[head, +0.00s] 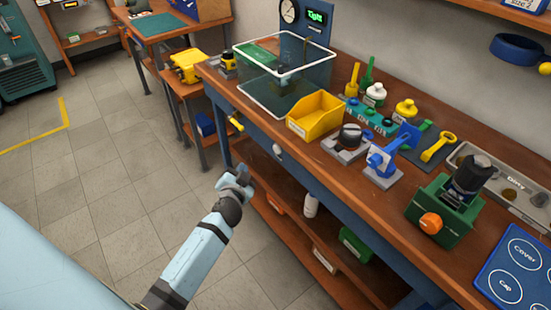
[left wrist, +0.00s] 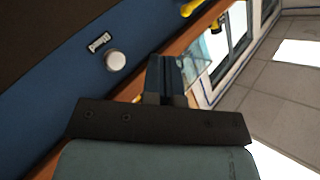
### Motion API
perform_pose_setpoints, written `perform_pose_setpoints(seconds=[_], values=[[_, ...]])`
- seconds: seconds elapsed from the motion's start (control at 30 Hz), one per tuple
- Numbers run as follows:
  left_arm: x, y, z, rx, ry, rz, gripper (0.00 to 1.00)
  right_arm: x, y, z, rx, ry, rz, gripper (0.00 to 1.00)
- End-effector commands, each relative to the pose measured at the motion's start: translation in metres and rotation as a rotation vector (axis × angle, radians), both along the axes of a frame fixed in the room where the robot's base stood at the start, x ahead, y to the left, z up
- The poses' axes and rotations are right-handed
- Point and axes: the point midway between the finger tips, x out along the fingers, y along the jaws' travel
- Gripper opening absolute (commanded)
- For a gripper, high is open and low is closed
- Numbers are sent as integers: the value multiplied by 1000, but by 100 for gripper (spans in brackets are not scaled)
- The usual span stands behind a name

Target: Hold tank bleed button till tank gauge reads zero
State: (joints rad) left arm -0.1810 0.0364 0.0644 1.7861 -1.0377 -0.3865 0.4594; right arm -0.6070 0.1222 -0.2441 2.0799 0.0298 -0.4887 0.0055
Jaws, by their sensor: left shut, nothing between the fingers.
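A round silver button (head: 277,149) sits on the blue front apron of the bench. My right gripper is out of view.
A yellow handle (head: 236,123) sticks out of the apron left of the button. A clear tank (head: 262,97), a yellow bin (head: 315,117) and a green fixture (head: 440,212) stand on the bench (head: 370,215). The floor beside the bench is clear.

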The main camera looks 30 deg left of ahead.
Motion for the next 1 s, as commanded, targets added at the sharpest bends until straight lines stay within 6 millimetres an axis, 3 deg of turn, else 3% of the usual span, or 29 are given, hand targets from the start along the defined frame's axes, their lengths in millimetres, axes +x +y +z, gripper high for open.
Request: perform_pose_setpoints(seconds=[0.43,1.0], values=[[8,-4,0,-2,1,-1,0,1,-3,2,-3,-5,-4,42],[73,-31,-1,-4,1,-1,0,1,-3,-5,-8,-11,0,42]])
